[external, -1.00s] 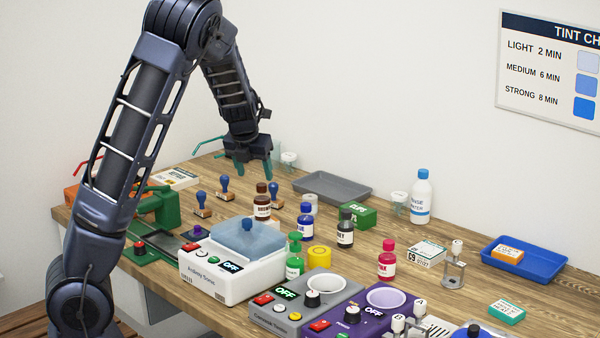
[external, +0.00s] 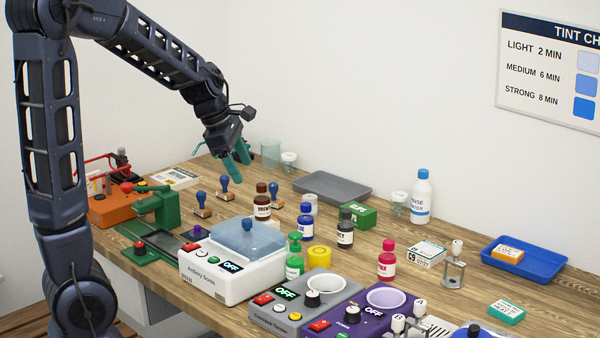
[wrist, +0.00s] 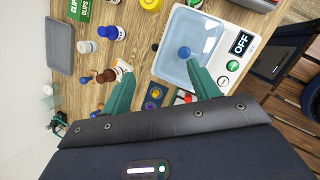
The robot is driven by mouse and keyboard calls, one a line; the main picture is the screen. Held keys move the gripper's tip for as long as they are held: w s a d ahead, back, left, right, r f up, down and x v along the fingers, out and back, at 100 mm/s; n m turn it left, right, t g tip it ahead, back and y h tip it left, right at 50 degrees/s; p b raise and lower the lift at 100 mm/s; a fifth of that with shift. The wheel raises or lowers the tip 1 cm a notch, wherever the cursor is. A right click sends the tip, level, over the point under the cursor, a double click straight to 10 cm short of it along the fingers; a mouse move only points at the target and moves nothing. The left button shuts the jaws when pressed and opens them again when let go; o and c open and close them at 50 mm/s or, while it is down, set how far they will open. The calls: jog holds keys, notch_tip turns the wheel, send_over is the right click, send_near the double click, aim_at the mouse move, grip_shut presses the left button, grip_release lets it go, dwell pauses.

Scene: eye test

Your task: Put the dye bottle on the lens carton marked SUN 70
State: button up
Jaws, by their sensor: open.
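My gripper (external: 245,172) is open and empty, above the back left of the bench; its teal fingers also show in the wrist view (wrist: 160,74). Several dye bottles stand upright: brown (external: 262,207), blue (external: 306,227), grey (external: 345,234), green (external: 294,267) and pink (external: 386,266). The brown one (wrist: 116,72) is beside the left finger in the wrist view, and the blue one (wrist: 110,32) is farther off. I cannot read SUN 70 on any.
A white cleaner (external: 215,278) with a blue lid stands in front of the bottles. Stamps (external: 224,187), a green box (external: 358,214) and yellow tape (external: 320,257) crowd around them. A grey tray (external: 332,187) at the back is empty.

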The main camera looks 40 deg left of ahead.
jog(key=s+d+r+m, duration=0.2)
jog(key=s+d+m, duration=0.1)
jog(key=s+m, duration=0.5)
jog(key=s+d+r+m+y, duration=0.1)
jog(key=s+d+r+m, duration=0.1)
jog(key=s+m, duration=0.6)
jog(key=s+d+r+m+y, duration=0.1)
jog(key=s+d+r+m, duration=0.2)
jog(key=s+m, duration=0.5)
jog(key=shift+s+d+t, duration=0.3)
jog(key=shift+s+d, duration=0.05)
jog(key=shift+s, duration=0.6)
